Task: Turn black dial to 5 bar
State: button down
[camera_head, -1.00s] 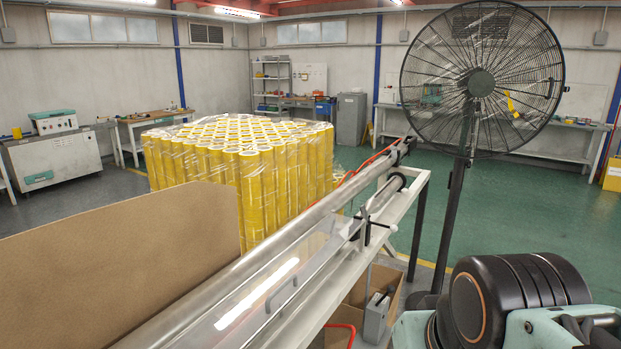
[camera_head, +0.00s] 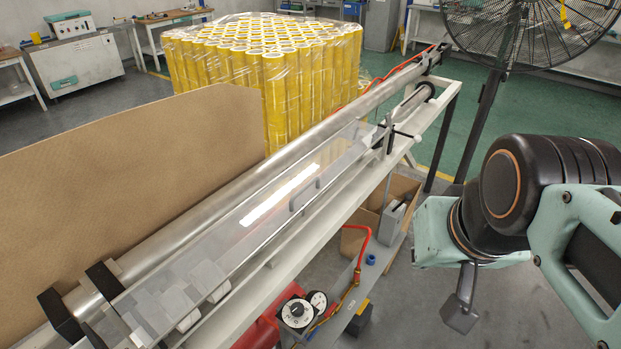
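The black dial (camera_head: 296,313) sits low in the picture, below the front edge of the machine. The dial's pointer setting cannot be told. My arm is at the right, with its black and pale green links well apart from the dial. My gripper's fingers do not show clearly in the head view.
The long rewinding machine (camera_head: 240,190) with metal rollers runs diagonally across the middle. A red hose (camera_head: 362,255) loops down near the dial. A cardboard box (camera_head: 400,190) stands under the frame. A fan (camera_head: 528,30) stands behind my arm. Yellow rolls (camera_head: 285,95) are stacked behind.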

aim_at(297, 309)
jog(key=u, duration=0.95)
jog(key=i+l+u, duration=0.1)
jog(key=l+u, duration=0.15)
jog(key=k+z, duration=0.1)
jog(key=i+l+u, duration=0.1)
jog(key=u, duration=0.15)
jog(key=l, duration=0.1)
